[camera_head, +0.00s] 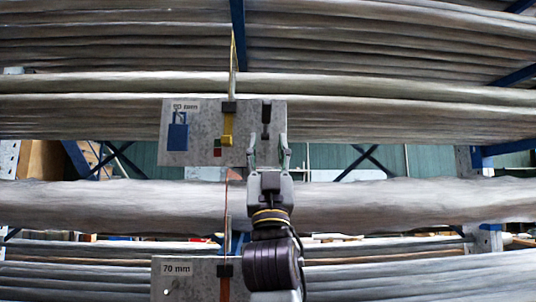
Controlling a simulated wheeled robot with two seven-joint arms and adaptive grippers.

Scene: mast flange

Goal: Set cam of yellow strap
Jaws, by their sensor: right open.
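The yellow strap (234,58) runs as a thin line down from the upper pipes to a dark buckle on the upper grey plate (195,132). Below that buckle, a yellow piece (227,127) hangs on the plate. A dark, lever-like part (266,116) sits to its right on the same plate. I cannot tell whether it is the cam. My right gripper (268,152) points up with its fingers apart, at the plate's lower right. In the picture its fingertips are just below the dark part, and I see nothing between them. My left gripper is not in view.
A lower plate (190,283) marked 70 mm has an orange strap. Long grey pipes (100,207) cross the view above and below, with blue rack beams behind.

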